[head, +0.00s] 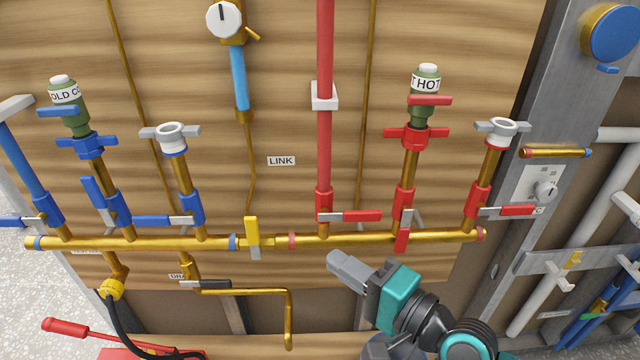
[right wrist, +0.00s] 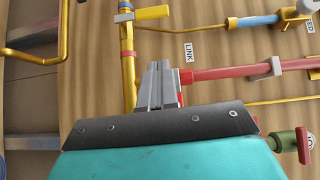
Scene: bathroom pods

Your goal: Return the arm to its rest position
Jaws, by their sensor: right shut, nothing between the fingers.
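My right gripper (head: 345,266) is in the lower middle of the head view, in front of the board and just below the brass manifold pipe (head: 375,239). Its grey fingers are together and hold nothing. In the right wrist view the closed fingers (right wrist: 160,85) point at the brass pipe (right wrist: 128,62) near the foot of the red pipe (right wrist: 225,70). I cannot tell the exact gap to the pipe. My left gripper is not in either view.
A yellow-handled valve (head: 252,232) and a red-handled valve (head: 403,238) sit on the manifold. A thin brass drain pipe (head: 289,310) hangs at the lower middle. Grey metal framing (head: 545,150) and more pipes stand at the right. A red pump (head: 125,353) lies lower left.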

